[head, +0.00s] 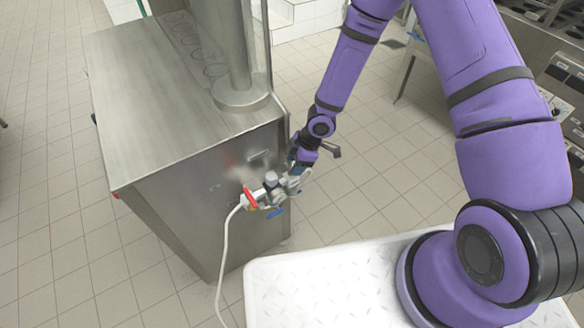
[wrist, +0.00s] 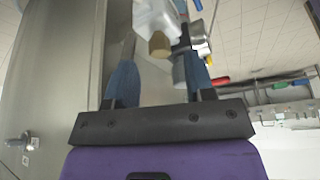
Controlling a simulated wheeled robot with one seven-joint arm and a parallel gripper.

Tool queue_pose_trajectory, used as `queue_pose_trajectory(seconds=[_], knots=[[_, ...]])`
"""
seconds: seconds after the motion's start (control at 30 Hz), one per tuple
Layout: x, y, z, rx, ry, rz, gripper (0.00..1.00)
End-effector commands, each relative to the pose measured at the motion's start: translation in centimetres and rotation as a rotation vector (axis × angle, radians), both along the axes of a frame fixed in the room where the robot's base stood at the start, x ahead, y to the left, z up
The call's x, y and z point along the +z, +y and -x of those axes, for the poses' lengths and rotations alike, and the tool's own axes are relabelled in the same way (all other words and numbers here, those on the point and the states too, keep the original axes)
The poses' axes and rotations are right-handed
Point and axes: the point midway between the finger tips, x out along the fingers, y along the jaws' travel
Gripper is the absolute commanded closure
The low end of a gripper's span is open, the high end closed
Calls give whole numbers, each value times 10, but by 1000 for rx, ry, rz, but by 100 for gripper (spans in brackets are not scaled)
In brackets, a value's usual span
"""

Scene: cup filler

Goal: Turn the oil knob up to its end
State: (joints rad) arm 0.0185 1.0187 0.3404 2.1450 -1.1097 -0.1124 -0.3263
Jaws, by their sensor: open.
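A cluster of valves and fittings (head: 268,190) sticks out of the steel cabinet's front side. It has a red handle (head: 250,198), a grey round knob (head: 271,179) and a blue handle (head: 275,214). No label shows which is the oil knob. My gripper (head: 294,175) is at the right end of the cluster. In the wrist view its blue fingers (wrist: 158,66) are apart. A brass-coloured end piece (wrist: 159,44) on a pale body lies just beyond the gap, with grey parts (wrist: 187,50) by the right finger. Contact cannot be told.
The steel cabinet (head: 165,75) stands at the left, its side wall close to the fittings. A white hose (head: 224,250) hangs from the cluster. My white base plate is below right. Tiled floor (head: 350,190) is free right of the cabinet.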

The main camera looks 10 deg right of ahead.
Motion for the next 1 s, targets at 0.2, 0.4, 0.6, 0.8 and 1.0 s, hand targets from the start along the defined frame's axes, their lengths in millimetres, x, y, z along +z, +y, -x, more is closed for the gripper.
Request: queue_pose_trajectory(seconds=[0.2, 0.4, 0.6, 0.8, 1.0], knots=[[-19, 8, 1, 0, 1, 1, 51], [-25, 10, 0, 0, 0, 0, 51], [-26, 10, 0, 0, 0, 0, 51], [-25, 11, 0, 0, 0, 0, 88], [-25, 11, 0, -2, 0, 0, 100]])
